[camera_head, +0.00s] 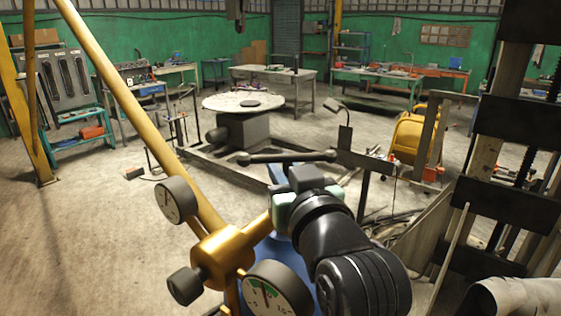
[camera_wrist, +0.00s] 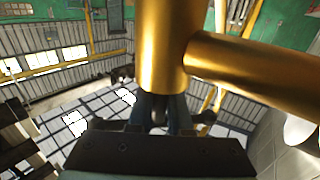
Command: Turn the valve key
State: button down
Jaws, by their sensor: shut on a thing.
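A dark bar with rounded ends, which looks like the valve key (camera_head: 258,157), lies crosswise at the tip of my gripper (camera_head: 279,172) in the head view. My gripper is shut on it near its middle. The wrist view shows the two bluish fingers close together, with a dark round piece between them; most of it is hidden. A brass valve body (camera_head: 222,254) with a side pipe stands just left of my gripper, and large brass pipework (camera_wrist: 165,45) fills the upper middle of the wrist view. Below my wrist is a blue cylinder (camera_head: 281,254), largely covered.
Two round gauges, one upper (camera_head: 176,200) and one lower (camera_head: 277,291), and a black knob (camera_head: 185,286) crowd the left side. A yellow pole (camera_head: 140,112) slants behind them. A round table (camera_head: 220,102) stands beyond. Clear floor lies at the far left.

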jog(key=shift+m+h, duration=0.3)
jog(key=shift+h, duration=0.1)
jog(key=c, duration=0.8)
grip_release()
jog(key=shift+c, duration=0.2)
